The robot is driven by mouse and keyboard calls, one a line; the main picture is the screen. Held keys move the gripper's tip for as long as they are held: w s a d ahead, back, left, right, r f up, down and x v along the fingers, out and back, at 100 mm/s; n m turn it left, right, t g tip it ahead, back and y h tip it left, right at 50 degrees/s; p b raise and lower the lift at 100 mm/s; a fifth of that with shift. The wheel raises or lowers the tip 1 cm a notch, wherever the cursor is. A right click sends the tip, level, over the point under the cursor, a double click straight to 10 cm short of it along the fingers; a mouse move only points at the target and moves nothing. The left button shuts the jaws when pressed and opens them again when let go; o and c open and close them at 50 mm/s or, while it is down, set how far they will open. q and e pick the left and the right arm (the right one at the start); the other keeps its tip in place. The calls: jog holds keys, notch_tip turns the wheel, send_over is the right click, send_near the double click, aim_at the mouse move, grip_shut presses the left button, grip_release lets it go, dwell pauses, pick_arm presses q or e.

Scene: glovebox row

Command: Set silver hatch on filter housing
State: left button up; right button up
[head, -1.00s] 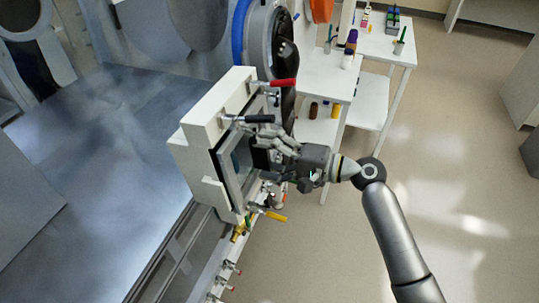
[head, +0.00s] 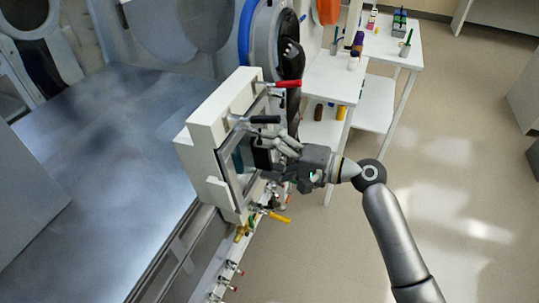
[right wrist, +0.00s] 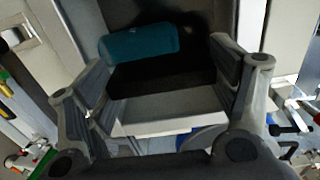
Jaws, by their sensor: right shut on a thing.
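The white filter housing (head: 203,135) stands at the middle of the head view, at the edge of the grey cabinet. The silver hatch (head: 229,176) is upright against or very near its right-hand face; I cannot tell whether it is fully seated. My right gripper (head: 268,151) comes from the right and is shut on the hatch's dark handle (head: 260,158). In the right wrist view the dark handle (right wrist: 165,78) lies between the two fingers, with a teal patch (right wrist: 140,43) on the hatch behind it. My left gripper is not in view.
Clamps with a red handle (head: 287,84), a black handle (head: 265,119) and a yellow handle (head: 280,217) surround the hatch. A white shelf table (head: 332,80) with bottles stands behind. The floor at the right is clear.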

jog(key=shift+a+r, duration=0.15)
dwell(0.3)
jog(key=o, duration=1.3)
jog(key=shift+w, duration=0.1)
jog(key=shift+f, duration=0.25)
jog(key=v, duration=0.8)
jog(key=shift+r, duration=0.1)
dwell(0.4)
